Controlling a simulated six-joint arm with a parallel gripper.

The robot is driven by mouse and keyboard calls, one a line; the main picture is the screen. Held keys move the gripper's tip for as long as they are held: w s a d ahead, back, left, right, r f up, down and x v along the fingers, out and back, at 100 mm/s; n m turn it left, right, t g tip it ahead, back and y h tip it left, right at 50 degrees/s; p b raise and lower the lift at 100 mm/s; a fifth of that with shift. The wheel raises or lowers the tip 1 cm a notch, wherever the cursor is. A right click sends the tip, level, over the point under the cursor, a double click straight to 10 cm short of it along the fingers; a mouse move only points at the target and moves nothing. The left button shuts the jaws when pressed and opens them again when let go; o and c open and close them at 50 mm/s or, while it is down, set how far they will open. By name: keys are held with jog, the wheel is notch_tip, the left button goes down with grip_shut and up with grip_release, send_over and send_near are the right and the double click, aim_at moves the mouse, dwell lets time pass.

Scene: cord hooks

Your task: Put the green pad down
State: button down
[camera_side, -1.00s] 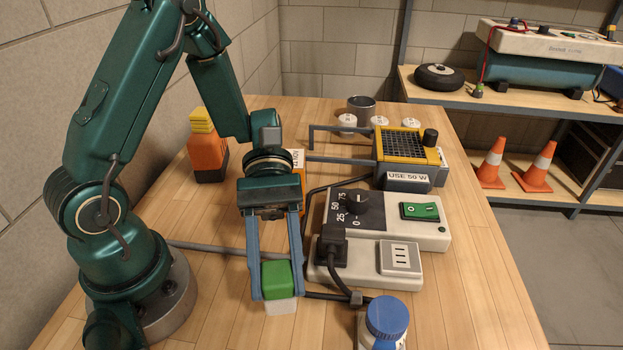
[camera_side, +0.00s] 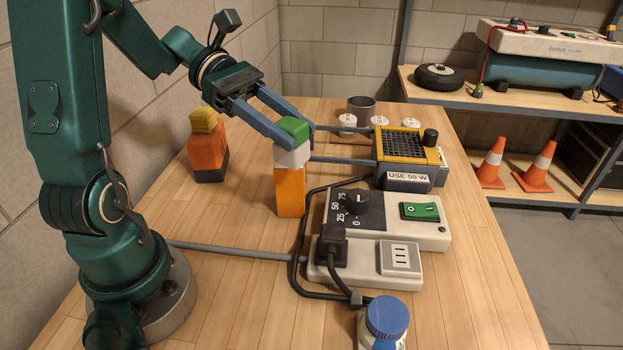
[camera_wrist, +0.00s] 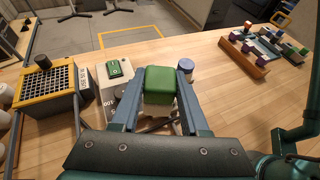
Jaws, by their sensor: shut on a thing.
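The green pad (camera_side: 294,128) has a pale, whitish lower part. My gripper (camera_side: 295,136) is shut on it with the two blue fingers, and it is held up off the bench. In the side view it lines up with the top of an orange box (camera_side: 290,192); I cannot tell whether it touches the box or is in front of it. In the wrist view the green pad (camera_wrist: 160,84) sits between the finger ends, and what is under it is hidden.
A control box with dial (camera_side: 356,200) and green switch (camera_side: 420,211) stands to the right, near a yellow-framed heater (camera_side: 405,145). An orange bottle (camera_side: 207,150) stands at left, a blue-capped jar (camera_side: 387,318) in front. Rods and a black cord cross the bench. Bare wood (camera_side: 235,290) lies front left.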

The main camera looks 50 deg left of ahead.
jog(key=w+n+t, duration=0.1)
jog(key=a+n+t+y, duration=0.1)
jog(key=w+a+n+t+y, duration=0.1)
jog(key=t, duration=0.1)
jog(key=shift+w+a+r+n, duration=0.25)
jog(key=shift+w+n, duration=0.1)
jog(key=shift+n, duration=0.05)
jog(key=w+a+f+n+t+y, duration=0.2)
jog(key=w+a+n+y, duration=0.15)
jog(key=a, duration=0.35)
jog(key=w+a+f+n+t+y, duration=0.2)
jog(key=w+a+n+t+y, duration=0.1)
jog(key=a+n+y, duration=0.25)
jog(key=shift+n+y, duration=0.6)
jog(key=shift+y, duration=0.3)
jog(key=shift+a+f, duration=0.4)
jog(key=shift+f, duration=1.55)
jog(key=shift+a+f, duration=0.4)
jog(key=shift+f, duration=1.5)
jog(key=shift+a+f, duration=0.4)
jog(key=shift+f, duration=1.55)
jog(key=shift+f, duration=0.65)
